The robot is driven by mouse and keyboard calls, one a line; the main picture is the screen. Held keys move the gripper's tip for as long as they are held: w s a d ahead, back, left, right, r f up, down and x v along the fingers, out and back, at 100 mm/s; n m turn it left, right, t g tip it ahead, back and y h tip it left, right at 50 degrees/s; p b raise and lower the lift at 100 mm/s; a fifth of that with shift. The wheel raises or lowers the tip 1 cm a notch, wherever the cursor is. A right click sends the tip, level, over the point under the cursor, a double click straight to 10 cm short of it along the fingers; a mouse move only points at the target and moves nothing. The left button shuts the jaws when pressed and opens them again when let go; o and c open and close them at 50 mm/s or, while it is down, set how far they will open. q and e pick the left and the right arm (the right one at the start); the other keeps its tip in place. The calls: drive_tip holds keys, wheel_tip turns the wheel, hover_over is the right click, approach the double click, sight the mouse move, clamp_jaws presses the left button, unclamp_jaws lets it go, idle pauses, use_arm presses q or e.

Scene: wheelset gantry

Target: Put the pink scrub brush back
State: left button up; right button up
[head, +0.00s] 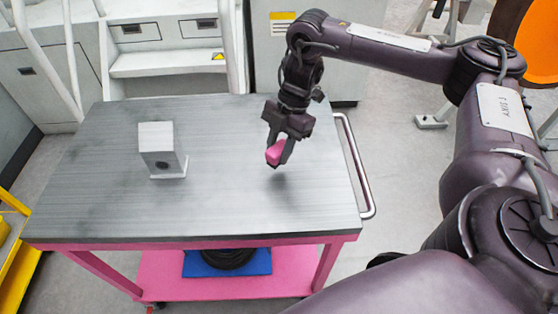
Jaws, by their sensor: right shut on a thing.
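My right gripper (279,147) is shut on a small pink thing (275,152), which I take to be the pink scrub brush. It holds the brush above the right part of the grey tabletop (225,205) of a pink cart, with a dark shadow below it. Most of the brush is hidden between the fingers. My left gripper is not in view.
A grey block-shaped holder (158,147) with a dark round hole in its front stands on the left half of the tabletop. A metal handle (362,180) runs along the cart's right edge. A blue item (205,264) with a black coil lies on the lower shelf. The tabletop is otherwise clear.

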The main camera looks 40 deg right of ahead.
drive_tip(key=shift+f, duration=1.95)
drive_tip(key=shift+f, duration=0.15)
drive_tip(key=o, duration=0.9)
